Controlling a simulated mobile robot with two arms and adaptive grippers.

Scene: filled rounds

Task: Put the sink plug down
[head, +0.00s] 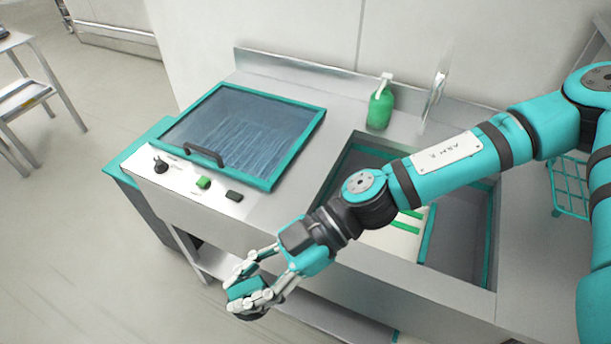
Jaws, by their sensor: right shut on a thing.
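My right gripper (256,297) is shut on a small dark teal piece, which I take to be the sink plug (245,288). The fingers cover much of it, so its full shape is hidden. The gripper holds it in front of the counter's front edge, to the left of and nearer than the sink basin (462,238). My right arm crosses over the basin and hides part of it. My left gripper is not in view.
A teal-framed glass lid (316,122) with a dark handle covers the counter's left part, behind a knob and buttons. A green soap bottle (380,107) and a tap (433,97) stand behind the basin. A cream board with green strips (395,240) lies in the basin.

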